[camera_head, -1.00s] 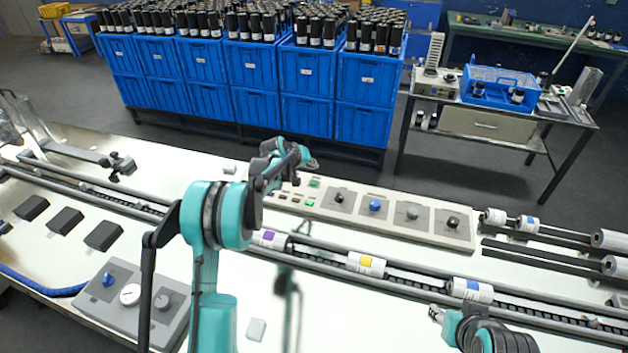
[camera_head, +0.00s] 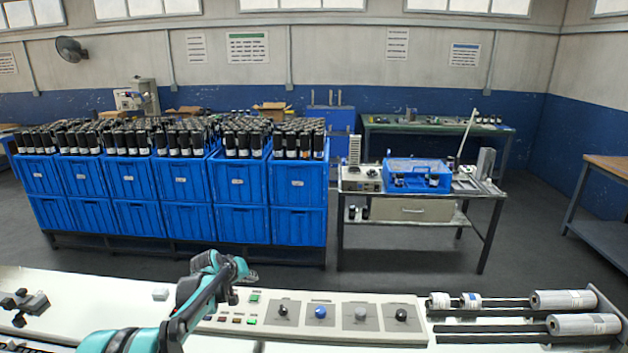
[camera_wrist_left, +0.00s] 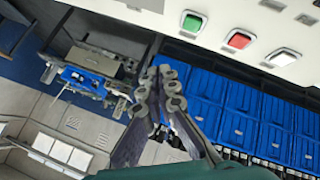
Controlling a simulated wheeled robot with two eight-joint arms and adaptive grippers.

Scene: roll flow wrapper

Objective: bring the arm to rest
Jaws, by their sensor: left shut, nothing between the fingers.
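My left arm (camera_head: 185,315), teal and dark grey, comes in from the bottom left in the head view. Its gripper (camera_head: 246,276) hangs over the machine's pale control panel (camera_head: 340,326), near the back edge of the wrapper. In the left wrist view the fingers of the left gripper (camera_wrist_left: 158,92) are close together, with nothing held between them. The panel's green button (camera_wrist_left: 239,40) and red button (camera_wrist_left: 193,22) show above the fingers there. My right gripper is in neither view.
Stacked blue crates (camera_head: 240,185) full of dark bottles stand behind the machine. A metal side table (camera_head: 440,208) carries a blue box (camera_head: 418,175). Film rolls (camera_head: 563,299) lie on bars at the right. Grey floor separates machine and crates.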

